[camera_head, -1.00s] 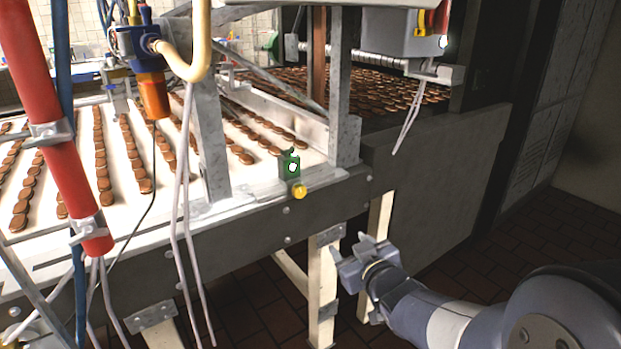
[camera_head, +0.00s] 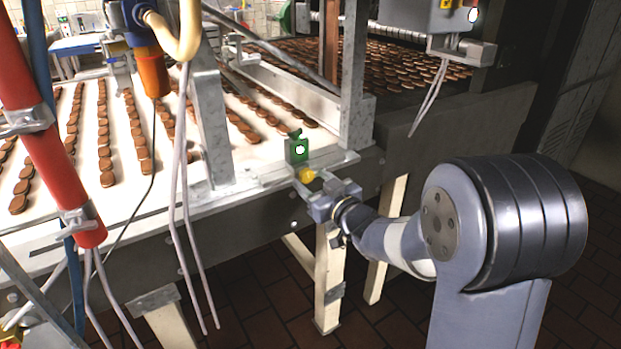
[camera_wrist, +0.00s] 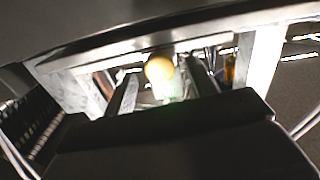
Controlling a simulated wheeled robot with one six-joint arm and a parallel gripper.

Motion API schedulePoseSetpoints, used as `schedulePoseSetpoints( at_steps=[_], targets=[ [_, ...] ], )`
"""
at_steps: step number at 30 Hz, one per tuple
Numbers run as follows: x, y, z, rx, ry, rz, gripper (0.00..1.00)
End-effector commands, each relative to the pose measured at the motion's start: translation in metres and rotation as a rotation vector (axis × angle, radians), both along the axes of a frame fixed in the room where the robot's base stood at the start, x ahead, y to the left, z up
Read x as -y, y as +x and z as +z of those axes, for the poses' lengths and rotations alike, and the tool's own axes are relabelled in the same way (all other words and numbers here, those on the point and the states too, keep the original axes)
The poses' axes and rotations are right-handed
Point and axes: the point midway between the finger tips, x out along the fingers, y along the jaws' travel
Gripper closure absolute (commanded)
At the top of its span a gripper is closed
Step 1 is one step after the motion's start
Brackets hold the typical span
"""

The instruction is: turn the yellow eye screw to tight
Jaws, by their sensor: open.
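The yellow eye screw (camera_head: 306,175) sits on the front edge of the conveyor, just below a green block (camera_head: 297,149) with a white round spot. In the wrist view the yellow eye screw (camera_wrist: 160,68) shows between the two fingers of my gripper (camera_wrist: 163,88). My gripper (camera_head: 313,184) is open, with its fingers on either side of the screw in the head view. I cannot tell whether either finger touches it. The screw's shaft is hidden or too small to make out.
A conveyor (camera_head: 130,205) carries rows of brown biscuits. A metal post (camera_head: 353,75) rises behind the green block. A red pipe (camera_head: 45,130) and hanging pale cables (camera_head: 178,170) are at the left. A grey box (camera_head: 425,15) with cables hangs at the upper right.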

Motion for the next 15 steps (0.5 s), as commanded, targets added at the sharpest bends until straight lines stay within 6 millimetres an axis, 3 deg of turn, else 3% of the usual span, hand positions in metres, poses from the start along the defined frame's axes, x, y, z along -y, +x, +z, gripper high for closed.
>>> schedulePoseSetpoints(
  at_steps=[6, 15],
  targets=[
    [-0.0089, 0.0134, 0.0001, 0.0, 0.0, -0.001, 0.46],
    [-0.0094, 0.0144, 0.0001, 0.0, 0.0, -0.001, 0.48]
  ],
)
